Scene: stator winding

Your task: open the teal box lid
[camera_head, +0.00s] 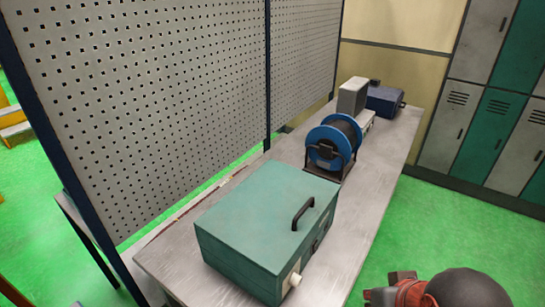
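The teal box (235,262) stands on the near part of a grey workbench. Its flat lid (255,208) is down and the box looks closed. A dark bar handle (302,213) stands up along the lid's right edge. The right side of the box carries a pale knob (294,280) near the bottom corner and a dark fitting further back. A red and dark part of my arm shows at the bottom right, apart from the box. I cannot make out my gripper's fingers in this view.
The workbench (365,222) runs away to the back right. Behind the box stand a blue cable reel (332,143), a grey upright unit (352,96) and a dark blue case (384,101). A perforated panel (150,100) rises along the left. Green floor (440,235) is open to the right, before lockers (485,130).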

